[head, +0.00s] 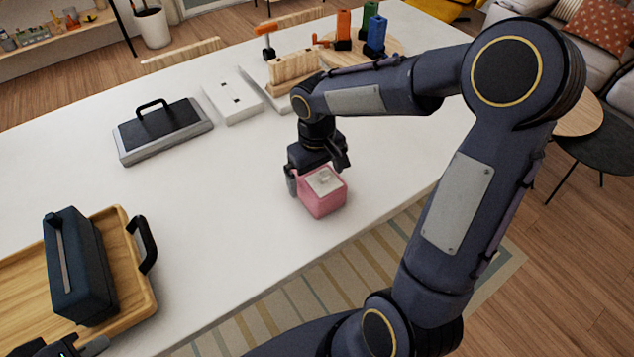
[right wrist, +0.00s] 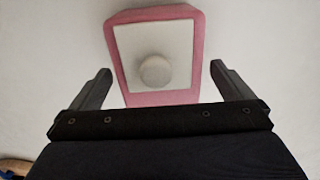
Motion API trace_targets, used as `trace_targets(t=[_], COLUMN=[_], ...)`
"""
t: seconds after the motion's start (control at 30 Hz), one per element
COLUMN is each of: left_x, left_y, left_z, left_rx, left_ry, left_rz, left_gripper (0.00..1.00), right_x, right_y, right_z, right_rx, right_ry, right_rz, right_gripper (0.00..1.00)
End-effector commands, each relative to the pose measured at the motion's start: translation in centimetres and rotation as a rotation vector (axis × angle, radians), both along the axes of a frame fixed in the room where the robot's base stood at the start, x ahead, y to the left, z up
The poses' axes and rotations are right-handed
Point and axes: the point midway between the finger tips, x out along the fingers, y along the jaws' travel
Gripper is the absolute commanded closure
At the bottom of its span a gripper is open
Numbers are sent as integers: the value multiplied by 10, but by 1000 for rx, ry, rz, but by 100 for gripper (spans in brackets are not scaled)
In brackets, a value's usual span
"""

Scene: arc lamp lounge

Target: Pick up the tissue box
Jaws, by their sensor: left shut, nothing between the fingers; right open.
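The pink tissue box (head: 322,199) stands upright on the white table near its front edge. Its pale top has a small round tuft in the middle. In the right wrist view the box (right wrist: 195,55) lies ahead of and partly between the fingers. My right gripper (head: 318,174) is open at the box, with one finger on the left and one behind to the right in the head view. It also shows in the right wrist view (right wrist: 158,88), with a gap on each side of the box. My left gripper (head: 80,350) is shut and empty at the bottom left, partly cut off.
A wooden tray (head: 147,303) holding a dark blue case (head: 78,265) is at the left. A dark lidded griddle-like thing (head: 163,128), a white block (head: 232,102) and a wooden rack (head: 293,73) stand farther back. The table left of the box is clear.

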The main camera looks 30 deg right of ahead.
Motion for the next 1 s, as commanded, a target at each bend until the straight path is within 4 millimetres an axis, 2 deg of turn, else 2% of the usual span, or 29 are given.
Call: trace_targets(t=[0.13, 0.37, 0.8, 1.0], left_x=[0, 0, 0, 0], left_y=[0, 0, 0, 0], left_z=[1, 1, 1, 1], left_rx=[0, 0, 0, 0], left_ry=[0, 0, 0, 0], left_rz=[0, 0, 0, 0], left_gripper=[100, 100, 100, 100], right_x=[-1, 0, 0, 0], right_y=[-1, -1, -1, -1], right_z=[-14, -16, -15, -15], right_rx=[0, 0, 0, 0], right_ry=[1, -1, -1, -3], right_rz=[0, 0, -1, -1], right_gripper=[0, 0, 55, 55])
